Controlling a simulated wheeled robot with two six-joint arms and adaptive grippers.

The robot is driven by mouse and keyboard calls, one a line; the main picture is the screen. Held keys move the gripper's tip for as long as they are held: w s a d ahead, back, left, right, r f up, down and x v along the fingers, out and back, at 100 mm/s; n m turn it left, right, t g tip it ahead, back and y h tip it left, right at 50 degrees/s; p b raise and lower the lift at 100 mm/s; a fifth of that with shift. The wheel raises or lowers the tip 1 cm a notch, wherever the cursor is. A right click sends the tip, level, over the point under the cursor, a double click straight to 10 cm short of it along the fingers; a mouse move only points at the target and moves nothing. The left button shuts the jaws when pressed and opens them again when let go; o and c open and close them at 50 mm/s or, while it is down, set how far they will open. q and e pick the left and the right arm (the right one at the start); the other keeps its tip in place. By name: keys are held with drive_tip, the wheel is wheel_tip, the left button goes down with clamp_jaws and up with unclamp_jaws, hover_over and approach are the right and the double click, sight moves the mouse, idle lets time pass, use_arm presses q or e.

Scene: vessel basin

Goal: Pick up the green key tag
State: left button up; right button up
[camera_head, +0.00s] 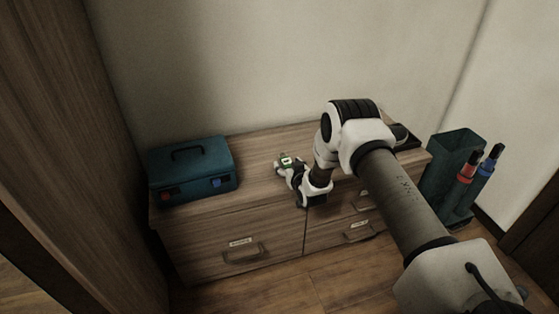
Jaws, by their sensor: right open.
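A small green and white thing, which looks like the green key tag (287,160), is on top of the wooden drawer cabinet (250,156). My right gripper (284,167) reaches down over the cabinet top with its fingertips right at the tag. The gripper is open. The fingers and wrist hide part of the tag and the wood around it, and I cannot tell whether they touch it. My left gripper is not in view.
A teal toolbox (205,160) with red and blue latches stands on the cabinet's left end. A dark flat object (408,137) lies at its right end, partly behind my arm. A green bin (447,172) with red and blue-banded items stands to the right.

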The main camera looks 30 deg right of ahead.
drive_tip(key=shift+d+f, duration=0.1)
drive_tip(key=shift+f, duration=0.05)
drive_tip(key=shift+s+r, duration=0.2)
drive_tip(key=shift+r, duration=0.15)
drive_tip(key=c, duration=1.2)
drive_tip(key=shift+o, duration=0.2)
